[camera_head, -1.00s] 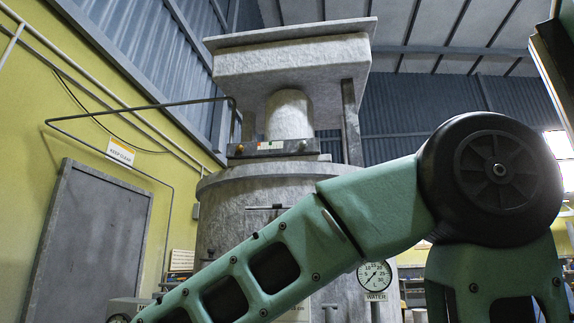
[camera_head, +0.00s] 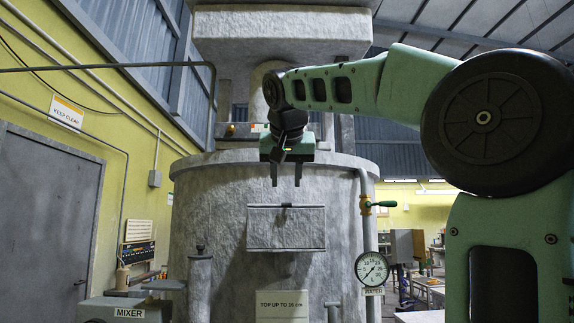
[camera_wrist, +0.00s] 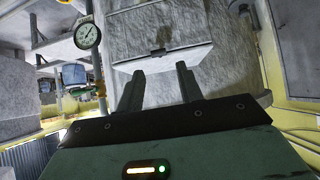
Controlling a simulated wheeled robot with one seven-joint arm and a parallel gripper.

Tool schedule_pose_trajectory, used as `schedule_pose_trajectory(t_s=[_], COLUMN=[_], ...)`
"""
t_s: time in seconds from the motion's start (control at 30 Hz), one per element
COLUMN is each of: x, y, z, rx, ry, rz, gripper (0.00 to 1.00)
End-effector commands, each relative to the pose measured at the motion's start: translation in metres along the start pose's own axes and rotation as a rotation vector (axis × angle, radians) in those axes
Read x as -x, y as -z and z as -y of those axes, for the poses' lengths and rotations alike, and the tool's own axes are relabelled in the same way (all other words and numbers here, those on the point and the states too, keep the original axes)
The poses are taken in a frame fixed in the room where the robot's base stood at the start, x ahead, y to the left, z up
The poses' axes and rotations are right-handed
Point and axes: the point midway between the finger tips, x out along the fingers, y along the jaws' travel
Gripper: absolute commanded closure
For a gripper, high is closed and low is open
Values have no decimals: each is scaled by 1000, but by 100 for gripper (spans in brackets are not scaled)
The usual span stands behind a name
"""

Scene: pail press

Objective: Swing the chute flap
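The chute flap (camera_head: 270,232) is a grey rectangular plate on the front of the big stone-grey drum (camera_head: 215,200), with a small dark catch (camera_head: 287,205) at its top edge. It looks closed in the head view. My gripper (camera_head: 286,183) points down just above the flap, its two fingers apart with nothing between them. In the wrist view my gripper (camera_wrist: 160,70) is open beside the flap (camera_wrist: 180,50), and the picture appears turned over. The fingers overlap the flap's edge there; I cannot tell whether they touch it.
A water gauge (camera_head: 372,269) and a green-handled valve (camera_head: 382,204) are on a pipe right of the drum. A post (camera_head: 200,270) and a grey box labelled MIXER (camera_head: 122,311) stand at left. A sign (camera_head: 283,305) reads "TOP UP TO 16 cm".

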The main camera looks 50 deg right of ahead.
Motion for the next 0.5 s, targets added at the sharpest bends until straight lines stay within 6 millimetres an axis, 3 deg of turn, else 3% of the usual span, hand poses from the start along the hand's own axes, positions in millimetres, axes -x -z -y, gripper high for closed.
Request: schedule_pose_trajectory(t_s=[0.17,0.5], x=[-9,-56], y=[1,1], z=[-4,-3], rx=[-9,-7], ry=[-8,-8], rz=[-3,-2], gripper=[64,64])
